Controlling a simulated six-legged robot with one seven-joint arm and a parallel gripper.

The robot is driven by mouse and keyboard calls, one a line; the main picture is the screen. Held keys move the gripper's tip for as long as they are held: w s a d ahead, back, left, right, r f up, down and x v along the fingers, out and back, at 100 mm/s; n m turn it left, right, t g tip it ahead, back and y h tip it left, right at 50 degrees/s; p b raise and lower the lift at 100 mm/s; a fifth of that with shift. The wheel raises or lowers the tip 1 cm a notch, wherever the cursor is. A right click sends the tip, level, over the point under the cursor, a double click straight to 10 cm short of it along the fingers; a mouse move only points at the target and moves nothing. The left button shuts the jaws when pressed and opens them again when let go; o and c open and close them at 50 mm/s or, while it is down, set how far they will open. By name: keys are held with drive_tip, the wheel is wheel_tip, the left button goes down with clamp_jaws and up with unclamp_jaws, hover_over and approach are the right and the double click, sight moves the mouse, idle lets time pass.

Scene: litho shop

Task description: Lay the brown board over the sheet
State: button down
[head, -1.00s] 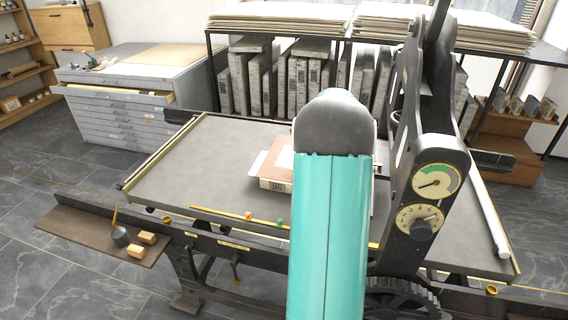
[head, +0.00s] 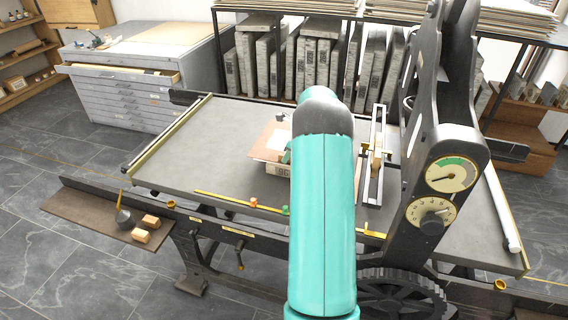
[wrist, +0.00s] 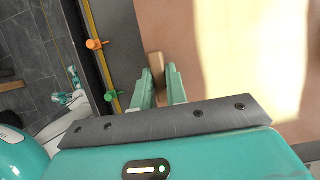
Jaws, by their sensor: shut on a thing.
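The brown board (head: 268,138) shows in the head view as a flat pinkish-brown panel over a pale stone block (head: 272,168), partly hidden behind my arm. In the wrist view the board (wrist: 175,25) fills the upper right, with a bright patch of light across it. My gripper (wrist: 159,72) is shut on a small wooden tab (wrist: 156,64) at the board's near edge. In the head view my gripper is mostly hidden by my arm. I cannot make out the sheet clearly, nor whether the board touches what is below.
The grey press bed (head: 215,150) is clear to the left of the block. A metal frame (head: 373,165) stands right of my arm, beside the dark press upright with dials (head: 450,172). An orange peg (wrist: 95,44) and a green peg (wrist: 110,96) sit along the near rail.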

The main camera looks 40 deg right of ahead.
drive_tip(key=shift+w+d+f, duration=0.15)
drive_tip(key=shift+w+f, duration=0.9)
drive_tip(key=shift+f, duration=0.05)
drive_tip(key=shift+w+f, duration=0.15)
drive_tip(key=shift+f, duration=1.65)
drive_tip(key=c, duration=1.4)
unclamp_jaws()
drive_tip(key=v, duration=1.2)
